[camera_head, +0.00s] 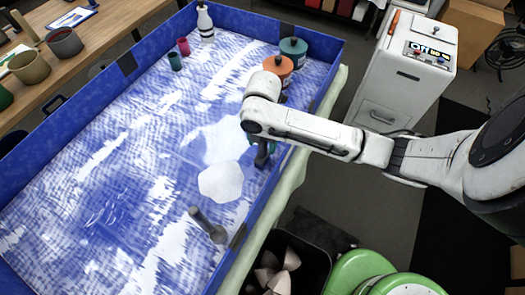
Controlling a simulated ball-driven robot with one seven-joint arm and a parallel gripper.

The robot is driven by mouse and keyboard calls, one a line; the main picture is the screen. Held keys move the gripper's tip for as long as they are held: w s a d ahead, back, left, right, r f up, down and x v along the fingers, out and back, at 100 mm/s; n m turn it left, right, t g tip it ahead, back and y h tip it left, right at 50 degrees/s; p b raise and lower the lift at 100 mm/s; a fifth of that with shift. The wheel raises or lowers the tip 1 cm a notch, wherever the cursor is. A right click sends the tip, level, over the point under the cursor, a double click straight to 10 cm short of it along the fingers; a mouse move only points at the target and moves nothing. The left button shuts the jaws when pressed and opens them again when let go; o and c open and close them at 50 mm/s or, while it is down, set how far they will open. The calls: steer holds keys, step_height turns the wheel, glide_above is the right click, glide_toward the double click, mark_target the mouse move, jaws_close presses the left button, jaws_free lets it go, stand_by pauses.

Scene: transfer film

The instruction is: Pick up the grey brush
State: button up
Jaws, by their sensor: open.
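My gripper (263,160) is at the end of my white arm, over the right edge of the table, above and to the right of the grey object in the picture. It is open and apart from the grey object. The fingers are small and dark here, and the wrist hides part of them.
A pale rounded flat piece (220,181) lies between my gripper and the grey object. An orange pot (278,66) and a green pot (293,47) stand near the far right corner. A white bottle (205,24) stands at the back. The table's left part is clear.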

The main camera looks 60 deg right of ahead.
jaws_close()
stand_by(0.4)
steer(key=shift+r, duration=0.1)
